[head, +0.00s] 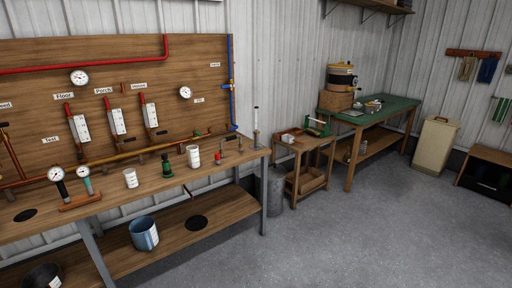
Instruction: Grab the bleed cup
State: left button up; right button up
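Two small white cups with printed sides stand upright on the wooden bench in the head view. One white cup (131,178) is near the middle of the bench top. The other white cup (193,156) stands farther right, past a green fitting (166,166). I cannot tell which of them is the bleed cup; their print is too small to read. A blue bucket (144,233) sits on the lower shelf. Neither of my grippers is in view.
The wooden bench (98,207) has a pipe panel (135,70) behind it. A small side table (303,143) and a green-topped workbench (365,115) stand to the right. The grey floor (350,235) at front right is clear.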

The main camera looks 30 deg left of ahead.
aim_at(130, 176)
jog(key=u, duration=0.3)
jog(key=i, duration=1.9)
jog(key=u, duration=1.35)
jog(key=i, duration=1.15)
jog(key=u, duration=0.6)
